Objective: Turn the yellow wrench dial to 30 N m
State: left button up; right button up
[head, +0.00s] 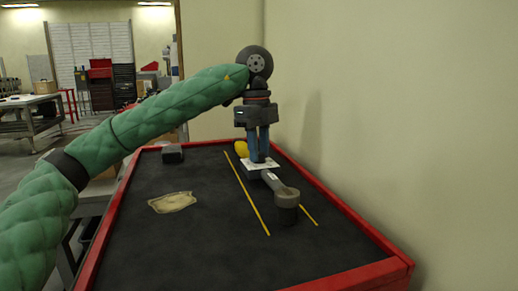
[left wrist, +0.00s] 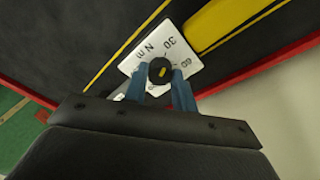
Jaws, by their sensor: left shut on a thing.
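The wrench lies on the dark bench top, with a yellow part (head: 241,148) behind my gripper and a grey arm with a dark round end (head: 287,197) in front. Its white dial plate (head: 270,164) also shows in the left wrist view (left wrist: 190,52), printed "N m", 30 and 60. The round black dial knob (left wrist: 160,68) has a short yellow mark; I cannot tell exactly which number it points at. My left gripper (head: 262,157) points straight down, its blue fingers (left wrist: 164,84) shut on the knob from both sides. My right gripper is not in view.
The bench has a raised red rim (head: 350,205). Yellow lines (head: 247,195) run on both sides of the wrench. A tan cloth (head: 173,202) lies at left and a dark block (head: 172,153) at the back left. A wall stands close on the right. The front is clear.

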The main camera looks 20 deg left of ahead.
pick_arm(q)
jog(key=shift+n, duration=0.5)
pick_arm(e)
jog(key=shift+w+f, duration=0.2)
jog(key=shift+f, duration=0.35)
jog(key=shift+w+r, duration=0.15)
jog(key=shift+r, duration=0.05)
pick_arm(q)
jog(key=o, duration=0.8)
jog(key=shift+o, duration=1)
jog(key=r, duration=0.6)
jog(key=shift+w+a+r+b, duration=0.2)
jog(key=shift+w+a+b, duration=0.05)
jog(key=shift+w+b, duration=0.05)
jog(key=shift+r, duration=0.65)
jog(key=shift+a, duration=0.1)
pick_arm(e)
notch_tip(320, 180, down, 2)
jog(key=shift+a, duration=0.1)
